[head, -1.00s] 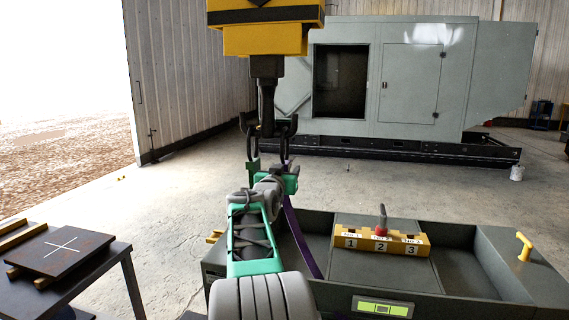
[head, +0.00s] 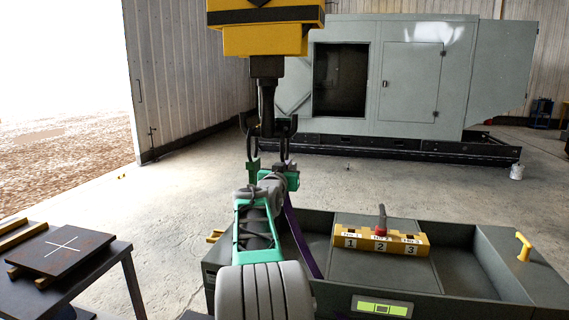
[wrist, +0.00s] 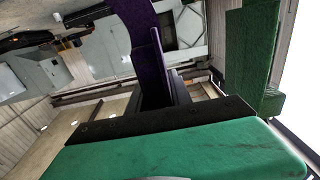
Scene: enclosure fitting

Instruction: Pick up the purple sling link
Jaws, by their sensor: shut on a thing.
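The purple sling link (head: 301,242) shows in the head view as a narrow strap. It hangs from beside my gripper (head: 273,172) down to the left part of the grey tray. In the wrist view the purple strap (wrist: 139,22) rises at the fingers. My green gripper is shut on the purple link, just below the crane hook's dark hanging links (head: 252,143). My arm hides part of the tray behind it, and the link's top end is hard to make out against the hook.
The yellow crane block (head: 262,38) hangs directly above my gripper. The grey tray (head: 480,262) holds a yellow numbered rack (head: 380,243) with a red-handled item. A dark table (head: 110,262) stands at left. A large grey enclosure (head: 410,85) stands behind open floor.

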